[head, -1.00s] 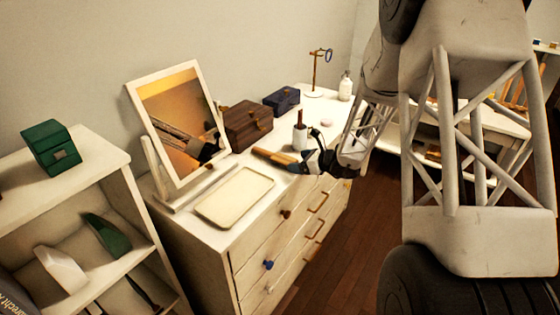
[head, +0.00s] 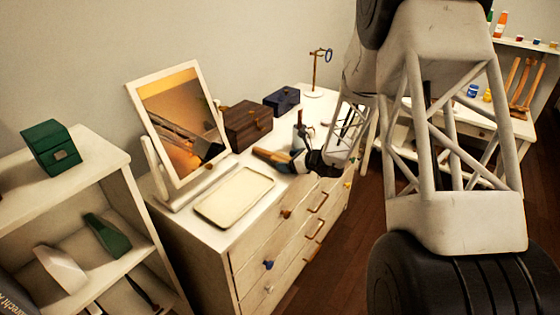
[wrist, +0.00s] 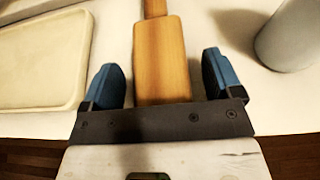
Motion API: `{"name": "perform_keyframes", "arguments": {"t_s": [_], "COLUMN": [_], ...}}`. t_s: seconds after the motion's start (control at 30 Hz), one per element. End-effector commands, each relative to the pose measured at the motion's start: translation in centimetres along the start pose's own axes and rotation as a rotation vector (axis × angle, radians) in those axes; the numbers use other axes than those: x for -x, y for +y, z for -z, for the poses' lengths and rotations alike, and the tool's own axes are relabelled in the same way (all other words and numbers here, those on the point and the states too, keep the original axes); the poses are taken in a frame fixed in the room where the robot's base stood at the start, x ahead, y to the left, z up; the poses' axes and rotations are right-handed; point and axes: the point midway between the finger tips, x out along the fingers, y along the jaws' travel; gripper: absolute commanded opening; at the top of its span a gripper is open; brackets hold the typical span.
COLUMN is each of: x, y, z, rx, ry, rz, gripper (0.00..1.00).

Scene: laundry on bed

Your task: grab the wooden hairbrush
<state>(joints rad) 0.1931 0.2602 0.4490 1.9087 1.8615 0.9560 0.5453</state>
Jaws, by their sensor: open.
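The wooden hairbrush (head: 270,157) lies on the white dresser top, to the right of the pale tray. In the wrist view its broad wooden part (wrist: 160,58) lies between the two blue fingertips, with a narrower part pointing away. My gripper (wrist: 160,78) is open, with a gap on each side of the wood; neither finger visibly touches it. In the head view my gripper (head: 295,154) is low over the dresser and covers the near end of the brush. The brush's underside is hidden.
The pale tray (head: 205,212) lies left of the brush and a framed mirror (head: 149,102) stands behind. A grey cylindrical container (wrist: 288,38) stands close to the right finger. A brown box (head: 246,126) and a dark blue box (head: 283,99) sit at the back.

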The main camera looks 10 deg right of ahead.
Motion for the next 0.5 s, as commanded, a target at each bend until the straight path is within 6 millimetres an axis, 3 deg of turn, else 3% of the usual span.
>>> {"name": "perform_keyframes", "arguments": {"t_s": [0.27, 0.5], "x": [0.01, 0.01], "y": [0.00, 0.01], "z": [0.01, 0.01], "rx": [0.000, 0.000], "ry": [0.000, 0.000], "rz": [0.000, 0.000], "gripper": [0.85, 0.48]}}
